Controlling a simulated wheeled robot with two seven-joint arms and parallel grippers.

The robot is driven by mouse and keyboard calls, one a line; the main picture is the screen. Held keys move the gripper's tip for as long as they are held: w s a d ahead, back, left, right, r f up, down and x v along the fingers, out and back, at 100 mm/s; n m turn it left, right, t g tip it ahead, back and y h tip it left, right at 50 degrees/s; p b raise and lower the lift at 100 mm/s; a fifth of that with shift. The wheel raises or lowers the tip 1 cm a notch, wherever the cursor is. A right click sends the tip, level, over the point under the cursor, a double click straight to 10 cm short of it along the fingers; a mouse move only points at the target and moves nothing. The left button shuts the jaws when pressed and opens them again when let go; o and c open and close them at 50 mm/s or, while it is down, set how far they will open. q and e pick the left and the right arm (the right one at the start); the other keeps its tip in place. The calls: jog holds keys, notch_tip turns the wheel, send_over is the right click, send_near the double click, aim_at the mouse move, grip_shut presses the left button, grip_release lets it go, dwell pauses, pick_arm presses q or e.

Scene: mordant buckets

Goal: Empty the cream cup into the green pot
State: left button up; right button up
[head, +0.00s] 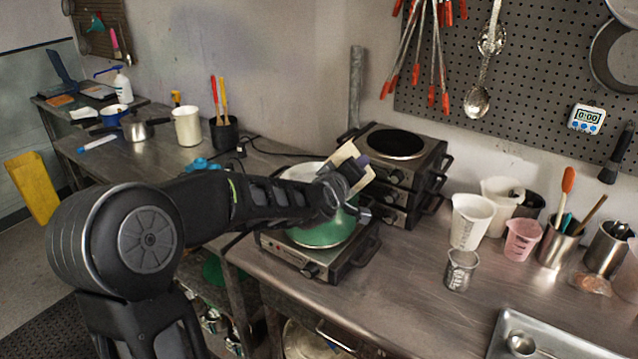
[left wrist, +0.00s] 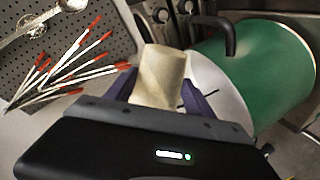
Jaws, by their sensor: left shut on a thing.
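The green pot (head: 328,234) sits on a hot plate (head: 350,262) at the middle of the bench, and my arm hides part of it. It also shows in the left wrist view (left wrist: 272,75), with its white inside toward the cup. The cream cup (head: 341,155) is held tilted above the pot in the head view. My left gripper (head: 352,172) is shut on it. In the left wrist view the cream cup (left wrist: 160,68) is between the dark purple fingers of the gripper (left wrist: 161,92). The cup's contents are hidden. My right gripper is out of view.
Stacked hot plates (head: 400,165) stand just behind the pot. White beakers (head: 470,220), a pink cup (head: 521,239) and a metal tool holder (head: 558,245) stand at right. A metal tray (head: 560,345) lies at front right. Bench between pot and beakers is clear.

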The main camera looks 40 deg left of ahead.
pick_arm(q)
jog(key=shift+a+f+n+h+b, duration=0.1)
jog(key=shift+f+n+h+b, duration=0.1)
jog(key=shift+n+h+b, duration=0.45)
jog(key=shift+a+f+n+h+b, duration=0.1)
jog(key=shift+f+n+b, duration=0.2)
jog(key=shift+b, duration=0.75)
dwell(1.5)
jog(key=shift+a+r+n, duration=0.1)
jog(key=shift+n, duration=0.25)
jog(key=shift+w+b, duration=0.2)
jog(key=shift+b, duration=0.4)
jog(key=shift+w+a+n+b, duration=0.1)
jog(key=shift+a+n+b, duration=0.1)
jog(key=shift+n+b, duration=0.25)
jog(key=shift+a+f+b, duration=0.15)
jog(key=shift+f+b, duration=0.05)
jog(key=shift+b, duration=0.1)
jog(key=shift+a+h, duration=0.25)
jog(key=shift+a+f+b, duration=0.15)
jog(key=shift+a+b, duration=0.1)
jog(key=shift+b, duration=0.4)
